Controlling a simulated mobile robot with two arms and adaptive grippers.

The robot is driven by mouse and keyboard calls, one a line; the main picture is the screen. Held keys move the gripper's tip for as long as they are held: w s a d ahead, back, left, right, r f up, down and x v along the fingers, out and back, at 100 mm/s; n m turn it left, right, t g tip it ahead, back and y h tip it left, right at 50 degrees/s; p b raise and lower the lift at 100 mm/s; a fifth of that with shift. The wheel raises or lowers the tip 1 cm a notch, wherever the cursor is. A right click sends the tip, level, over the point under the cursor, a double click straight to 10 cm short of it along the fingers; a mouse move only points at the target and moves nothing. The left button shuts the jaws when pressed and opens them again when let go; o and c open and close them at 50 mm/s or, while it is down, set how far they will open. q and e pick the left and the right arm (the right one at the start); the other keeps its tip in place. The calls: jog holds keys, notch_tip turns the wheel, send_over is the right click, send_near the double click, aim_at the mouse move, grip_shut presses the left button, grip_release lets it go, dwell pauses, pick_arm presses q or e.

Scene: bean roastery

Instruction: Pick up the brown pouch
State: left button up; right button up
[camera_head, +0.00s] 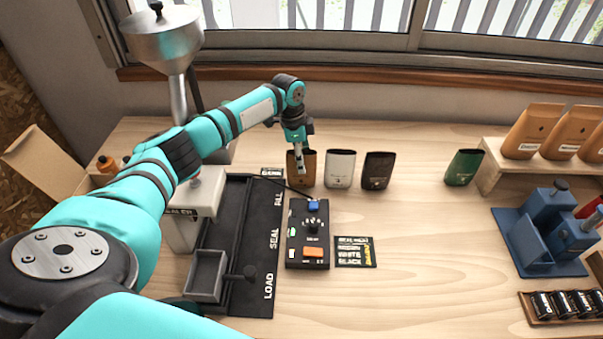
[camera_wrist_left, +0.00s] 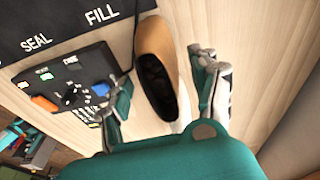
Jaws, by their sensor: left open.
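The brown pouch (camera_head: 309,174) stands upright on the wooden table, leftmost in a row of small pouches. In the left wrist view the same pouch (camera_wrist_left: 152,36) shows its dark open mouth. My left gripper (camera_head: 300,162) is at the pouch, pointing down and covering part of it in the head view. In the left wrist view this gripper (camera_wrist_left: 165,75) is open, with a finger on either side of the pouch. I cannot tell whether either finger touches it. My right gripper is not in view.
A white pouch (camera_head: 340,169) and a dark pouch (camera_head: 378,171) stand close on the right, and a green pouch (camera_head: 463,168) farther right. A black control box (camera_head: 308,256) and a card (camera_head: 355,252) lie in front. A sealer (camera_head: 195,203) is left. The table's centre right is clear.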

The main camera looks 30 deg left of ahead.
pick_arm(q)
jog(key=c, duration=1.3)
grip_shut()
jog(key=shift+w+r, duration=0.1)
jog(key=shift+r, duration=0.1)
